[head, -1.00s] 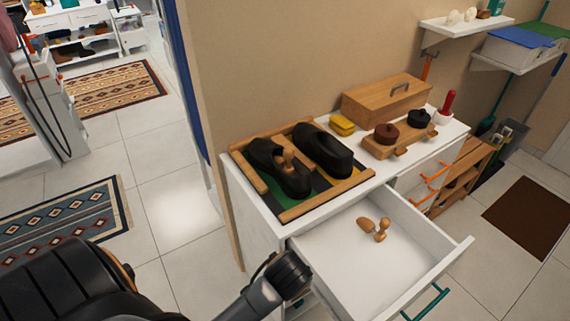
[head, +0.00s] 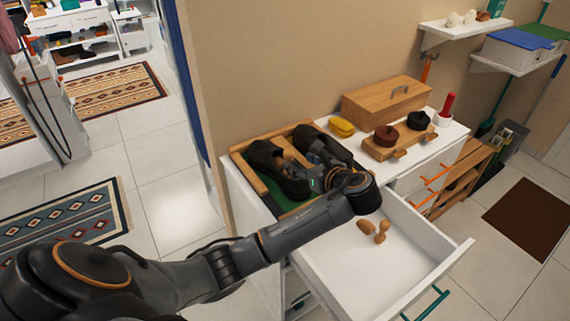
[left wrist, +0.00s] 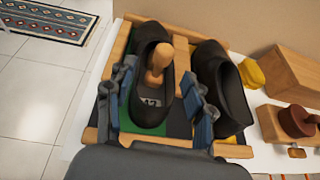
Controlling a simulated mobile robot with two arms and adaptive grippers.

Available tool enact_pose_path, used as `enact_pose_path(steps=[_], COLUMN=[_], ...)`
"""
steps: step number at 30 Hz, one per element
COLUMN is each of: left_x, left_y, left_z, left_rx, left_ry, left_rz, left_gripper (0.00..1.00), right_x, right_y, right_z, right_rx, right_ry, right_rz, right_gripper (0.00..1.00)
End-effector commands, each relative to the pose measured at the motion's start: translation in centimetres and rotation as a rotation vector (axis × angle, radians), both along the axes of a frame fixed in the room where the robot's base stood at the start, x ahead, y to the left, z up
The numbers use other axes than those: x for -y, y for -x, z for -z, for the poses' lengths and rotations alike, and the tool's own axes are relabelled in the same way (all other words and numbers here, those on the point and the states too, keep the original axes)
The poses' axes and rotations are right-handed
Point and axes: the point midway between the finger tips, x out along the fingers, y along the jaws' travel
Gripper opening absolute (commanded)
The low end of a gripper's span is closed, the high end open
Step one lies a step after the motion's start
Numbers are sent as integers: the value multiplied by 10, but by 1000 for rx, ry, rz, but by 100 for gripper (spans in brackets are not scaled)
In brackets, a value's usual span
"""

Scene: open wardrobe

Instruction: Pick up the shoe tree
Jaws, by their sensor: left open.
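A wooden shoe tree (left wrist: 156,65) sits in the left black shoe (left wrist: 150,105), which lies in a wooden-framed tray (head: 246,172) on the white cabinet. Another wooden shoe tree (head: 373,231) lies in the open drawer. My left gripper (head: 318,176) is over the tray at the shoes. In the left wrist view the left gripper (left wrist: 162,105) is open, with one finger on each side of the left shoe, and nothing is between its fingertips that I can tell is held. The gripper and forearm partly hide the shoes in the head view. My right gripper is not in view.
The right black shoe (left wrist: 222,85) is close to the right finger. A yellow sponge-like block (head: 342,127), a wooden box (head: 385,98) and a wooden stand with round tins (head: 398,140) are on the cabinet top. The open drawer (head: 400,262) juts out in front.

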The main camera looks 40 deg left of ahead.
Motion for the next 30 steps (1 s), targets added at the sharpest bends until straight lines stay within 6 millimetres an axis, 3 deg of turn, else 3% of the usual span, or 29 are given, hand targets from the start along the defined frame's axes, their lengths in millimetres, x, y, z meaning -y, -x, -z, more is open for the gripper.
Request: enact_pose_path(steps=[4, 11, 21, 30], left_x=[-22, -35, -70, -73], left_y=[-10, -18, -39, -41], left_z=[10, 17, 36, 39], left_rx=[-1, -1, -1, 1], left_ry=[1, 3, 4, 5], left_rz=[-2, 1, 1, 2], left_gripper=[53, 53, 53, 51], right_x=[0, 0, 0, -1], right_y=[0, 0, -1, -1], right_z=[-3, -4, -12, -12], right_rx=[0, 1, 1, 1], right_ry=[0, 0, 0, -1], right_rz=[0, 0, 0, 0], right_gripper=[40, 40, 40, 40])
